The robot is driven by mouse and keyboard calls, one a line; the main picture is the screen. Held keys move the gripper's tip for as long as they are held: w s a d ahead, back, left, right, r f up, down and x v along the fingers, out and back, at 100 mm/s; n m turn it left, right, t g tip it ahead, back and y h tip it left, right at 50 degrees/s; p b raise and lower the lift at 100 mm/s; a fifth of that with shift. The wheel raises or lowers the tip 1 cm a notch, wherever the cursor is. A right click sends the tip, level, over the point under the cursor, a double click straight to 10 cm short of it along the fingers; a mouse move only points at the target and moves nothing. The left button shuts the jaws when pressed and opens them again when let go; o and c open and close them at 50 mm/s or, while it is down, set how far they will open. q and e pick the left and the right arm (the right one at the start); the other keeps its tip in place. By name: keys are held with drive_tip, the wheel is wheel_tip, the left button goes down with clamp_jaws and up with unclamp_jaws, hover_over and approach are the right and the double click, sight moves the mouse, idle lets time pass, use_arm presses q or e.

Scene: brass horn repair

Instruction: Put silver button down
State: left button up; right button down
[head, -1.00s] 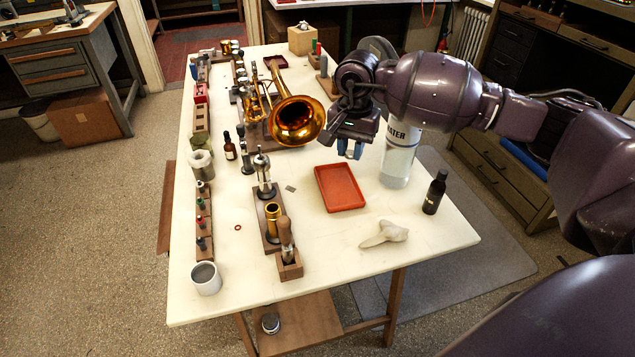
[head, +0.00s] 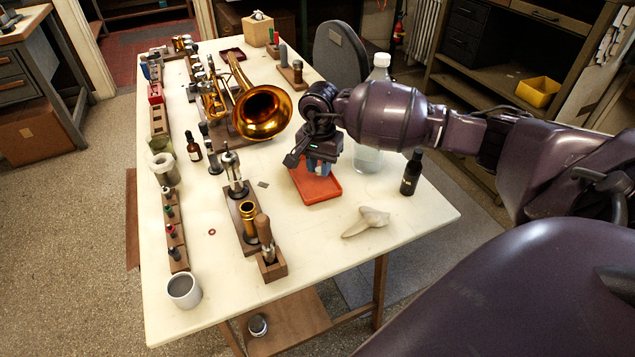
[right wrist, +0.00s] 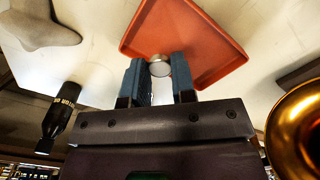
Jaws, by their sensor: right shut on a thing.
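The silver button (right wrist: 160,66) is a small round silver piece between the two blue fingertips of my right gripper (right wrist: 161,75) in the right wrist view. My right gripper (head: 319,168) is shut on it and points down over the back part of the red tray (head: 322,188) in the head view. The tray also shows behind the fingers in the right wrist view (right wrist: 205,35). The visible part of the tray is empty. My left gripper is not in view.
A brass horn (head: 262,112) lies left of my right gripper. A clear bottle (head: 368,160) stands behind my arm, and a dark bottle (head: 411,173) stands right of the tray. Wooden holders line the table's left side.

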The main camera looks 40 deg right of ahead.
sight(319, 190)
drive_tip(key=shift+f, duration=1.3)
wheel_tip(319, 190, down, 3)
drive_tip(key=shift+f+b, duration=0.15)
drive_tip(key=shift+b, duration=0.2)
drive_tip(key=shift+f, duration=0.15)
drive_tip(key=c, duration=1.2)
unclamp_jaws()
drive_tip(key=shift+r, duration=0.2)
